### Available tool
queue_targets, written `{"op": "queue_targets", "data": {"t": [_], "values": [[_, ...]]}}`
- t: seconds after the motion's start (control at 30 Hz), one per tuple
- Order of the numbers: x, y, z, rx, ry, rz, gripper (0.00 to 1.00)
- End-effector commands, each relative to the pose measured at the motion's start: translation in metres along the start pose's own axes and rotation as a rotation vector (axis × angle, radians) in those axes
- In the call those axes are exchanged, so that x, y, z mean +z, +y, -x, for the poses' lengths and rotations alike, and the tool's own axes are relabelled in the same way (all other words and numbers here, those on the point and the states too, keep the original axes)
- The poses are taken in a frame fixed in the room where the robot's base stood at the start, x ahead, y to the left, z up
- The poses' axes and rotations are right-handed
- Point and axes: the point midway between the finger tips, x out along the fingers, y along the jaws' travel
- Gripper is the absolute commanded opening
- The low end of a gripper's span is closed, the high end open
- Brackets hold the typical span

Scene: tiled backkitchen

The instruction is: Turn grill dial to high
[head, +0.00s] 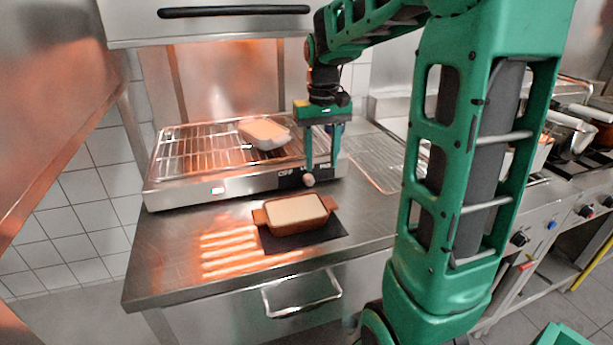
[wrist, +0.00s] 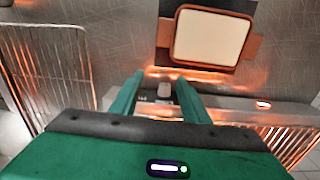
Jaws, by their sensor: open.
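The grill (head: 215,187) is a low steel unit with a wire rack on the counter, and its front panel faces me. A pale round dial (head: 309,180) sticks out near the right end of that panel. In the wrist view the dial (wrist: 164,90) shows between the two green fingers. My gripper (head: 321,168) is open and points down at the front of the grill, close to the dial. It also shows in the wrist view (wrist: 160,80). I cannot tell whether a finger touches the dial. The panel markings are too small to read.
A brown dish with pale contents (head: 297,212) stands on a black mat (head: 330,236) before the grill. A white-topped dish (head: 264,133) sits on the rack. A wire rack (head: 375,165) lies to the right. A hood (head: 215,25) hangs above. The counter's left front is clear.

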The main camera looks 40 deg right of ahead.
Motion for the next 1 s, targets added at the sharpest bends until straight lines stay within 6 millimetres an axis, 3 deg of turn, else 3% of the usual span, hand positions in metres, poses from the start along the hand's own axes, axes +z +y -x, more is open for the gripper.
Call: {"op": "queue_targets", "data": {"t": [0.1, 0.23, 0.43, 0.8, 1.0], "values": [[-0.030, -0.010, -0.001, -0.009, -0.001, 0.029, 0.42], [-0.044, -0.016, -0.003, -0.016, -0.002, 0.048, 0.42], [-0.047, -0.019, -0.016, -0.017, -0.004, 0.054, 0.42], [-0.046, -0.019, -0.067, -0.016, -0.004, 0.053, 0.42], [-0.047, -0.020, -0.077, -0.015, -0.002, 0.054, 0.42]]}}
